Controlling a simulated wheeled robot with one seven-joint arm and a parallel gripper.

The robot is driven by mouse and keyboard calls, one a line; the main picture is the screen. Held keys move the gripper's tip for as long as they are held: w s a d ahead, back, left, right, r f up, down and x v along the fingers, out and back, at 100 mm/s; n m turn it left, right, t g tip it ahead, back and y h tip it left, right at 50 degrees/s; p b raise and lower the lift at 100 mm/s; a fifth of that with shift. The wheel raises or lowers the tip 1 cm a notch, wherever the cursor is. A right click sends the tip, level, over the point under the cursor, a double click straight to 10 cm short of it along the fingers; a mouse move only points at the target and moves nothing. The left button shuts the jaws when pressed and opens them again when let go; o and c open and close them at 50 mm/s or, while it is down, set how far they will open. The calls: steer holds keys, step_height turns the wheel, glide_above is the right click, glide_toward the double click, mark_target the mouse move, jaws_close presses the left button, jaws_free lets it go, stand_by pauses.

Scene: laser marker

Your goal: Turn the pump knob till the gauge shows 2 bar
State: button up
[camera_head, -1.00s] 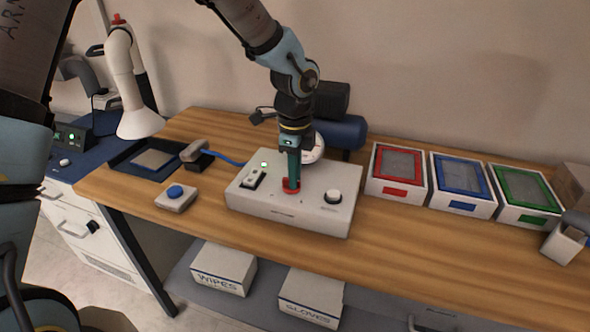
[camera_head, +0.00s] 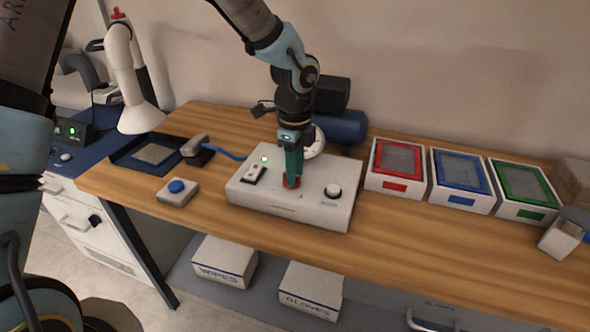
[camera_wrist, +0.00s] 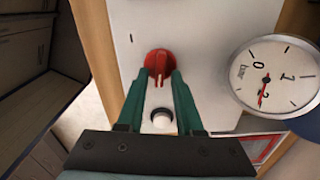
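The red pump knob (camera_wrist: 161,66) is on the white pump box (camera_head: 256,201), with its raised ridge running up and down in the wrist view. My gripper (camera_wrist: 163,74) points down at it, with one green finger on each side of the ridge. Gaps show between the fingers and the ridge, so it looks open around the knob. In the head view my gripper (camera_head: 292,181) hides most of the knob. The round white gauge (camera_wrist: 275,76) is marked bar, with 0 and 1 readable.
The box also carries a white round button (camera_head: 333,191) and a switch (camera_head: 254,174) beside a lit green lamp. A blue push button (camera_head: 177,187) stands to the left. Red, blue and green framed trays stand to the right. Bare wood lies in front.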

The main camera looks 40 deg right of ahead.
steer(key=shift+o, duration=0.5)
steer(key=shift+r, duration=0.35)
step_height(320, 180, up, 10)
steer(key=b, duration=0.2)
